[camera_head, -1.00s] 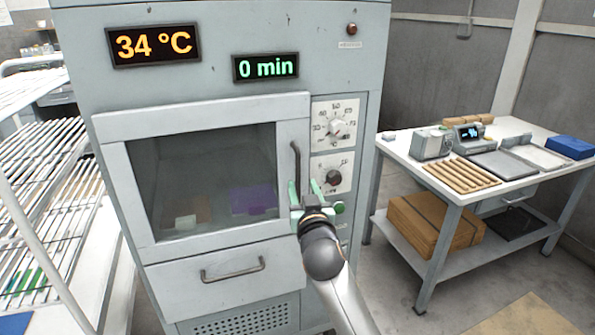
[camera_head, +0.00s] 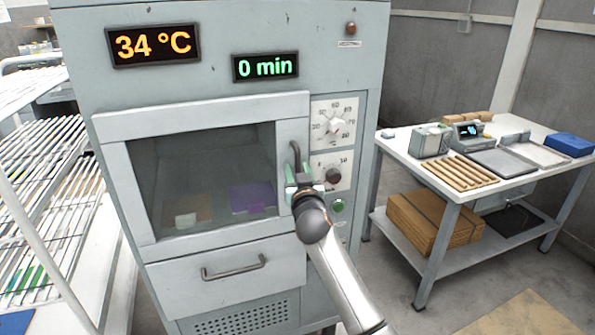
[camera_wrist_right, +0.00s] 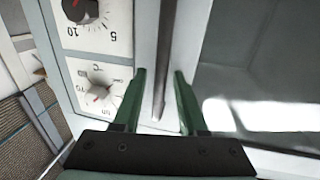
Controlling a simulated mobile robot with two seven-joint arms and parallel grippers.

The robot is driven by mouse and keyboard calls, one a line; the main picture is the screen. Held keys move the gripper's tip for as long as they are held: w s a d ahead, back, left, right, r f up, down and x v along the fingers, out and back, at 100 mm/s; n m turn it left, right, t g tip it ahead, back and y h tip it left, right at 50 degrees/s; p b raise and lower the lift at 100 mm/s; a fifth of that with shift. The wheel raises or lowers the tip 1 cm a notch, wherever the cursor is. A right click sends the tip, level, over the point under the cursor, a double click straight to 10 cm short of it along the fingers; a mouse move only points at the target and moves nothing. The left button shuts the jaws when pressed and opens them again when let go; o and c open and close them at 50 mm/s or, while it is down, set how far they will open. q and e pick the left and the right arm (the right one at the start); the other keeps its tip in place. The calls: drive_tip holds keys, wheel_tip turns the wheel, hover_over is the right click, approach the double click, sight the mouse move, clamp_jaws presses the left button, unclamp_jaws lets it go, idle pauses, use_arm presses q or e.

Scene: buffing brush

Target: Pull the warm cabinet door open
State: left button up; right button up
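The warm cabinet (camera_head: 215,20) stands in front of me with its windowed door (camera_head: 118,180) shut. The door's dark vertical handle (camera_head: 295,156) is on the door's right side; its lower part is hidden by my right gripper (camera_head: 300,174). In the right wrist view the handle (camera_wrist_right: 163,60) runs between the two green fingers of my right gripper (camera_wrist_right: 160,82). The fingers are apart, with a visible gap on each side of the handle. My left gripper is not in view.
Dials (camera_head: 334,125) sit right of the door, close to my right gripper. A drawer with a handle (camera_head: 234,268) is below. A wire rack (camera_head: 45,160) stands left. A table (camera_head: 405,150) with tools stands right, with open floor before it.

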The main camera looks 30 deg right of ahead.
clamp_jaws()
idle(1.2)
